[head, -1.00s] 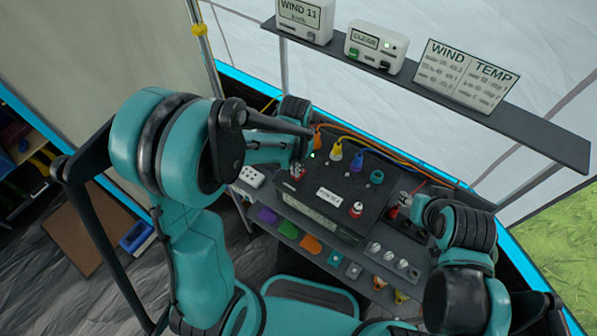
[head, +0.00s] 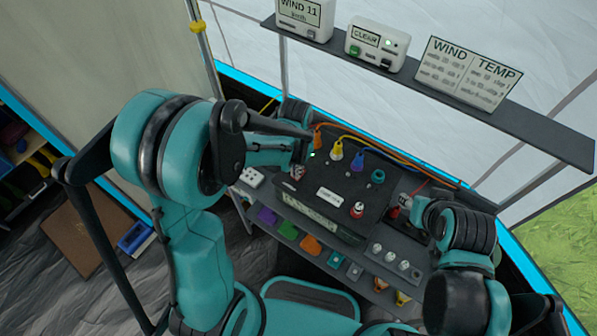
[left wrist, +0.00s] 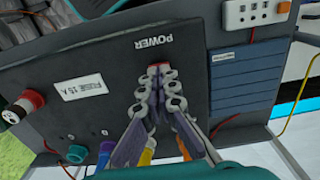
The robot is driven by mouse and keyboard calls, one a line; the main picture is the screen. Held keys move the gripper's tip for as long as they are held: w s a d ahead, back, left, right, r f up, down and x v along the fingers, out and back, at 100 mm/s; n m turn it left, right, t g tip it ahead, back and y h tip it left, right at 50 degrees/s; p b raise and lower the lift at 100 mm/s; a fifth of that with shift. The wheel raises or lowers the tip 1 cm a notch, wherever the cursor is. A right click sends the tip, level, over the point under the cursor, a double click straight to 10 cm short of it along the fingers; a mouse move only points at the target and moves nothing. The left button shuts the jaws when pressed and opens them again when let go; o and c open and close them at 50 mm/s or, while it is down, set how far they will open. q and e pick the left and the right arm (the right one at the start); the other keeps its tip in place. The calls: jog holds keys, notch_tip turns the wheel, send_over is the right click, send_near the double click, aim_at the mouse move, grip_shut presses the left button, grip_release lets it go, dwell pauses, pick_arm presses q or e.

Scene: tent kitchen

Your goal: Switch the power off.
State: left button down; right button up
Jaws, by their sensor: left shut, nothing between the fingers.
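The dark control box (head: 335,215) stands on the bench in the head view. In the left wrist view its panel (left wrist: 85,55) carries an upside-down POWER label (left wrist: 153,44). A small red part, the power switch (left wrist: 158,66), shows just below that label, mostly hidden by my left fingertips. My left gripper (left wrist: 160,76) is shut and empty, its tips at the switch; I cannot tell whether they touch. It also shows over the box's left end in the head view (head: 297,171). My right gripper (head: 402,202) is by the box's right side, its fingers too small to read.
A red-topped knob (head: 357,210) stands beside a fuse label (left wrist: 84,88). A white socket block (head: 252,177) is at left. A shelf (head: 540,135) with instruments hangs above.

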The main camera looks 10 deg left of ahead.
pick_arm(q)
jog(key=shift+f, duration=0.15)
jog(key=shift+r+p, duration=2.5)
jog(key=shift+r, duration=1.05)
jog(key=s+a+r+n+t+b, duration=0.2)
jog(key=s+t+b, duration=0.1)
jog(key=s+b, duration=0.1)
jog(key=s+a+r+n+t+b, duration=0.2)
jog(key=s+r+t+b, duration=0.1)
jog(key=s, duration=0.3)
jog(key=shift+s+a+r+t+b, duration=0.15)
jog(key=shift+a+r+t+b, duration=0.15)
jog(key=shift+t+b, duration=0.3)
